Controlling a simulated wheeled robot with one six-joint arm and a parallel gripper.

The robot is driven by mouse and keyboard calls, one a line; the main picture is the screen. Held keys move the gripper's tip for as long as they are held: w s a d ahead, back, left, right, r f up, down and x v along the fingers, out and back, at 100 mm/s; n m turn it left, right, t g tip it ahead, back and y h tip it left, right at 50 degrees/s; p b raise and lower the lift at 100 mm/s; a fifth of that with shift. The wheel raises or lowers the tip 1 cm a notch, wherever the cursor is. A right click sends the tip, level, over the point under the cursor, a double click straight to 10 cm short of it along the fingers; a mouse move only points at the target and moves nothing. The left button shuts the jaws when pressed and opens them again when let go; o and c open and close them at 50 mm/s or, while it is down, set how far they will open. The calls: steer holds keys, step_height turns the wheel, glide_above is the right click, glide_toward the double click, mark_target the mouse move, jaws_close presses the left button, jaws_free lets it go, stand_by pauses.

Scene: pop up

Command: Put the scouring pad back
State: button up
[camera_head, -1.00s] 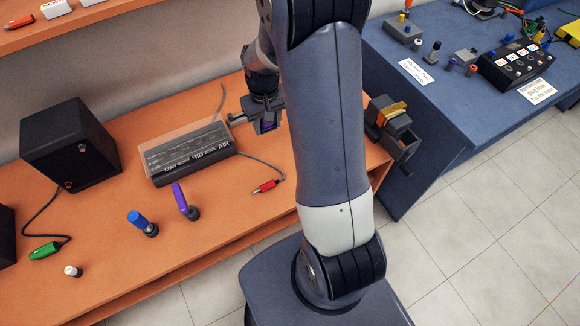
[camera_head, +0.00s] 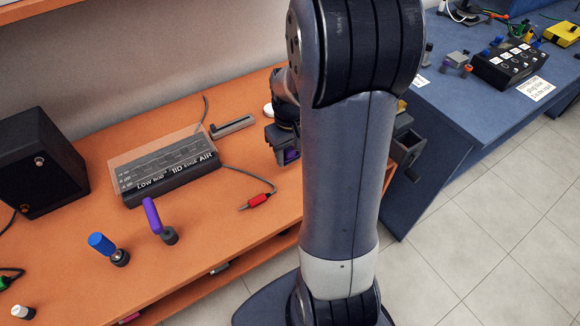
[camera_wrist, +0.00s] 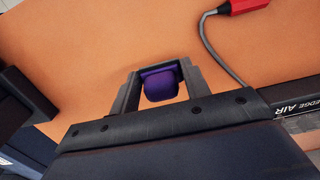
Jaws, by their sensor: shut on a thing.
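My gripper (camera_wrist: 161,68) is shut on a small purple block (camera_wrist: 161,84), seen between its two grey fingers in the wrist view. In the head view, my gripper (camera_head: 283,152) is partly behind my arm, with a bit of purple showing at its end. It is above the orange bench, right of the black box with the clear cover. The purple block may be the scouring pad; its texture is too small to tell. A gold piece (camera_head: 402,106) also shows at a dark vise-like holder (camera_head: 406,148), mostly hidden by my arm.
The covered black box (camera_head: 170,180) and a grey slotted piece (camera_head: 232,126) lie on the orange bench (camera_head: 215,240). A red plug (camera_head: 258,201) on a cable, a purple-topped stick (camera_head: 153,216) and a blue-topped stick (camera_head: 101,243) are nearer. A blue table (camera_head: 450,120) stands right.

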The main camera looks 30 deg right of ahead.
mark_target(290, 172)
steer(key=shift+f, duration=2.35)
steer(key=shift+f+b, duration=0.2)
steer(key=shift+b, duration=0.2)
steer(key=o, duration=1)
steer(key=shift+r, duration=0.15)
step_height(290, 172, up, 12)
steer(key=shift+r+p, duration=0.1)
steer(key=shift+p, duration=0.9)
